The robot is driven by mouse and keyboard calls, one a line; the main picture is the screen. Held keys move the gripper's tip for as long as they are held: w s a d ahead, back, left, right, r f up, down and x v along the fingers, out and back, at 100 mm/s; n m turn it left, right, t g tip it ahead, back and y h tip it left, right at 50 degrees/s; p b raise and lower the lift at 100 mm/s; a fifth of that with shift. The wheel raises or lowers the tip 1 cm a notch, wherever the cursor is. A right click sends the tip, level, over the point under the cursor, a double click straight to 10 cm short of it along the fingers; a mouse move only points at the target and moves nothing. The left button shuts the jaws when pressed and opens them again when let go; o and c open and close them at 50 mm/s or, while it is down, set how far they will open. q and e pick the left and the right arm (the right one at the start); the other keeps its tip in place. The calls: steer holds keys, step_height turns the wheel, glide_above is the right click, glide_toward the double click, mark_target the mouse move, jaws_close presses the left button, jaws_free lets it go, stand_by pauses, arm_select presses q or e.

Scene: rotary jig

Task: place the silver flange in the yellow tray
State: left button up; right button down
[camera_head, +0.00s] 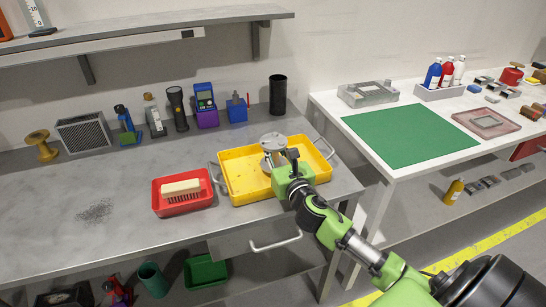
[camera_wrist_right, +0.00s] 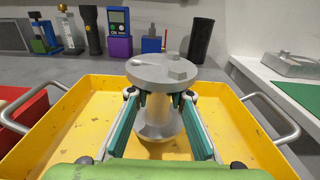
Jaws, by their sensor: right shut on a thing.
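The silver flange (camera_head: 272,140) is a round grey disc on a narrower neck with a wider lower part. In the right wrist view the flange (camera_wrist_right: 160,70) stands upright between my right gripper's teal fingers, which close on its neck under the disc. The yellow tray (camera_head: 233,186) has a metal handle at each end and stands on the grey bench. The right gripper (camera_head: 277,162) is over the middle of the tray, with the flange inside the tray's outline. I cannot tell whether the flange's base touches the tray floor (camera_wrist_right: 95,119). My left gripper is not in view.
A red bin (camera_head: 183,204) with a cream brush (camera_head: 181,187) stands just left of the tray. Behind are a black cylinder (camera_head: 278,94), a blue box (camera_head: 237,108) and a purple-based meter (camera_head: 206,108). Metal shavings (camera_head: 96,210) lie on the otherwise clear left bench.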

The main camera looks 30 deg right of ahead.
steer(key=shift+a+f, duration=0.1)
steer(key=shift+f, duration=0.95)
steer(key=shift+f, duration=0.15)
steer(key=c, duration=1.8)
jaws_free()
steer(key=v, duration=1.2)
